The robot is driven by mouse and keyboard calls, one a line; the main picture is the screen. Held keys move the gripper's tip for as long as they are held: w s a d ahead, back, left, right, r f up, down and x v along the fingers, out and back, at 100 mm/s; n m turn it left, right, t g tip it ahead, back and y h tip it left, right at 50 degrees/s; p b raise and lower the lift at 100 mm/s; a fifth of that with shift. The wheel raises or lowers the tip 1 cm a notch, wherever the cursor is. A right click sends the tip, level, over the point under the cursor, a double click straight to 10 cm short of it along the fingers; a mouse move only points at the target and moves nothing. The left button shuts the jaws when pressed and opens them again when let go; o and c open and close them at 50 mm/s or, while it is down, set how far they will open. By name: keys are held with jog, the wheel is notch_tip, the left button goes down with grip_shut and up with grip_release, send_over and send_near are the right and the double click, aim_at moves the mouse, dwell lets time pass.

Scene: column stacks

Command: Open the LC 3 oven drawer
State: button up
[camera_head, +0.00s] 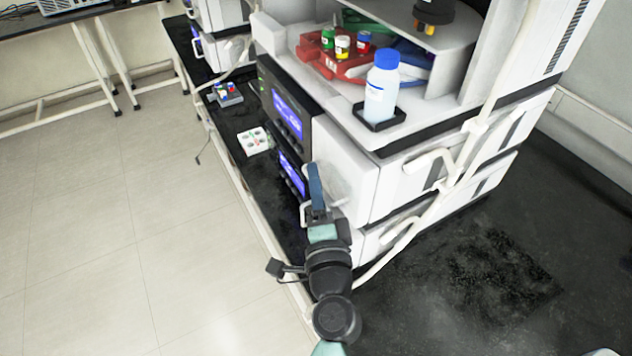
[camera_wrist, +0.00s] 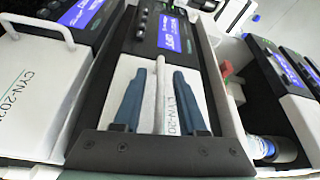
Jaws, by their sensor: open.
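My gripper (camera_head: 314,172) is at the front of the nearest white and black instrument stack in the head view. In the wrist view its two blue fingers (camera_wrist: 160,74) are apart, one on each side of a white bar handle (camera_wrist: 160,92). The handle stands on a white front panel (camera_wrist: 121,78) marked "CYN-20…", beside a black strip with a lit blue screen (camera_wrist: 170,35). Whether the fingers touch the handle is unclear. I cannot read any "LC 3" mark. In the head view the fingers partly hide this front.
A blue-capped bottle (camera_head: 381,88) stands in a black tray on top of the stack, near small capped vials (camera_head: 343,46). A white vial rack (camera_head: 254,141) lies on the black bench. White tubes (camera_head: 440,200) run along the stack's side. The floor at left is clear.

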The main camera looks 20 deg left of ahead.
grip_shut()
dwell(1.3)
